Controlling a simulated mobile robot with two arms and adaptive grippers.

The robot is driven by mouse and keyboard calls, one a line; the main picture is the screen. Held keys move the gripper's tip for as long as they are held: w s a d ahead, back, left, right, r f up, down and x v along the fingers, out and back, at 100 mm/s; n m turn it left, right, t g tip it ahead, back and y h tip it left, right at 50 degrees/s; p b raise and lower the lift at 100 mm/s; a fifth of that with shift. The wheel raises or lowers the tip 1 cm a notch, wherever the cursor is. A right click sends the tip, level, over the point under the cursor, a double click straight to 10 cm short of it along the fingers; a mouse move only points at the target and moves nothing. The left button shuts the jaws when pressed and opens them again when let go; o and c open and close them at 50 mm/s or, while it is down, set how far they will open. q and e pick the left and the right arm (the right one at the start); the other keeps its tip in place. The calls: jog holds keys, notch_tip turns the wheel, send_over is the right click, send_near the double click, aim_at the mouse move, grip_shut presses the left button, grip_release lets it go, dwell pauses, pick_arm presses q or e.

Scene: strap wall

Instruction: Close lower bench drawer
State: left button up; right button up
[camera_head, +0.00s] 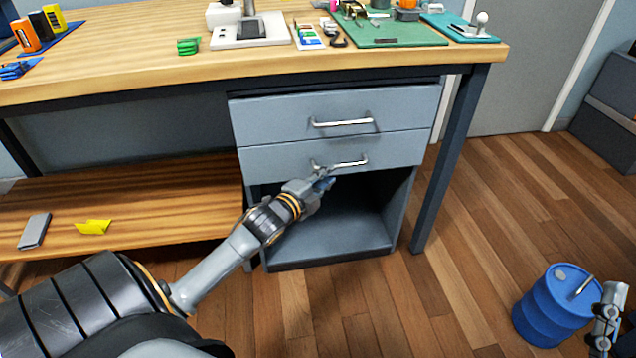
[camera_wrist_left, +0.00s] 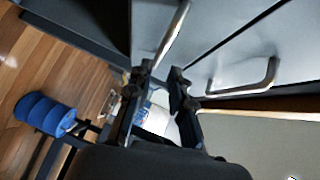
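The lower bench drawer (camera_head: 275,158) is a grey-blue front under the upper drawer (camera_head: 385,106). Its front looks about flush with the upper one; a small gap is hard to judge. Its silver bar handle (camera_head: 348,163) also shows in the left wrist view (camera_wrist_left: 172,35). My left gripper (camera_head: 323,180) is at the left end of this handle. In the left wrist view its two dark fingers (camera_wrist_left: 162,78) stand apart, with the handle's near end close to the tips. Whether they touch it is unclear. Part of my right gripper (camera_head: 606,318) shows at the right edge, its fingers unclear.
An open compartment (camera_head: 340,230) lies below the drawers. A wooden lower shelf (camera_head: 140,185) is at left. The bench leg (camera_head: 450,160) stands right of the drawers. A blue barrel (camera_head: 548,312) stands on the floor at right. Floor before the drawers is clear.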

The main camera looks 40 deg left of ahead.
pick_arm(q)
jog(key=s, duration=0.3)
jog(key=shift+s+d+r, duration=0.15)
jog(key=shift+s+r, duration=0.15)
jog(key=shift+s, duration=0.1)
